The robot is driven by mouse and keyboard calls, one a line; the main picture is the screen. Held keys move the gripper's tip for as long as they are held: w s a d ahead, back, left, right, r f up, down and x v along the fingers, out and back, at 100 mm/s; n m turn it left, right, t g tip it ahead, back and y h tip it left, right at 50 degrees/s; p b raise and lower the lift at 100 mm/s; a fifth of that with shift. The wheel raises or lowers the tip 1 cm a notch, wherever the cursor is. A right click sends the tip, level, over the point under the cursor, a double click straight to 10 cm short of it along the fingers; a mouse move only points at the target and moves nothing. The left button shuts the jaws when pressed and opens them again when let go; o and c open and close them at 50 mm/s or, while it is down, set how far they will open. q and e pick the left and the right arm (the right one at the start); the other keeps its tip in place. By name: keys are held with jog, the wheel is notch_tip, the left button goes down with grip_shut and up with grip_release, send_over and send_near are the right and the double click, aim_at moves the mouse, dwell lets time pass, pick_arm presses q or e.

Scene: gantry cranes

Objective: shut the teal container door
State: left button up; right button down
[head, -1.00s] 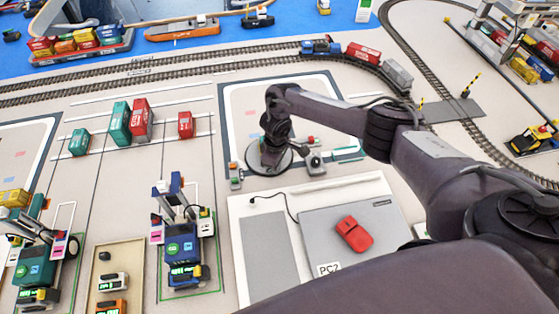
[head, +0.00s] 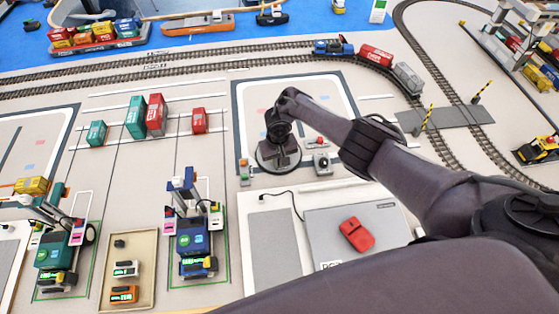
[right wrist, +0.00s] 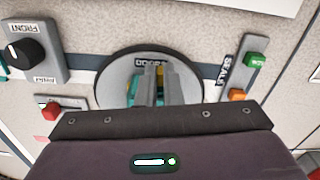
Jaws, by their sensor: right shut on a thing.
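My right gripper (right wrist: 152,90) is over a round grey turntable (right wrist: 112,82) marked DOORS in the right wrist view. Its fingers are shut on a small teal part (right wrist: 132,92) there, which I take for the teal container's door. Yellow shows beside the fingertips. My gripper hides most of this container, so the door's angle cannot be told. In the head view the same turntable (head: 264,160) lies under my right gripper (head: 279,138), whose fingertips are hard to make out. My left gripper is not in view.
A knob panel (head: 321,163) stands right of the turntable; a SEALS panel (head: 244,172) stands left of it. Teal and red containers (head: 156,115) stand in the yard at left.

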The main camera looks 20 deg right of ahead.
jog(key=shift+w+m, duration=0.15)
jog(key=shift+m, duration=0.25)
jog(key=c, duration=1.8)
grip_release()
jog(key=shift+c, duration=0.2)
jog(key=shift+r, duration=0.1)
notch_tip(320, 180, up, 7)
jog(key=shift+f+p, duration=0.1)
jog(key=shift+p, duration=1)
jog(key=shift+r, duration=0.45)
